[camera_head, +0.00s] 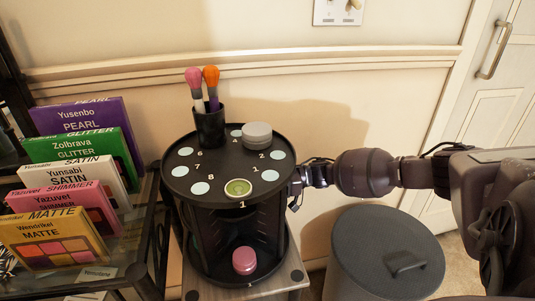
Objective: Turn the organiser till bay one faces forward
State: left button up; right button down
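The organiser (222,196) is a black round carousel on a small stand. Pale discs and small numbers ring its top. A white "1" shows on the front rim, near the side facing me, above an open bay. A pink round jar (244,261) sits low in that bay. My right gripper (297,180) is at the organiser's right edge. Its fingers are mostly hidden by the organiser, so I cannot tell whether they are open or touching it. My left gripper is not in view.
On the organiser's top stand a black cup (210,128) with two brushes, a grey round jar (257,134) and a green-topped round item (238,188). A glass shelf (130,258) with several palettes is close on the left. A grey lidded bin (385,255) stands below my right arm.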

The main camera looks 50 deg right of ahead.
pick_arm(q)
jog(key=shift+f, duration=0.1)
pick_arm(e)
jog(key=shift+w+a, duration=0.15)
jog(key=shift+a, duration=0.05)
jog(key=c, duration=1.2)
grip_release()
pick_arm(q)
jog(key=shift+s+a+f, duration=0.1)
pick_arm(e)
jog(key=shift+w+a, duration=0.1)
pick_arm(q)
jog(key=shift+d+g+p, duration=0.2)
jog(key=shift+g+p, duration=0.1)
jog(key=shift+p, duration=0.35)
pick_arm(e)
jog(key=v, duration=1.1)
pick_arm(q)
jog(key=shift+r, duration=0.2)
pick_arm(e)
jog(key=shift+w, duration=0.1)
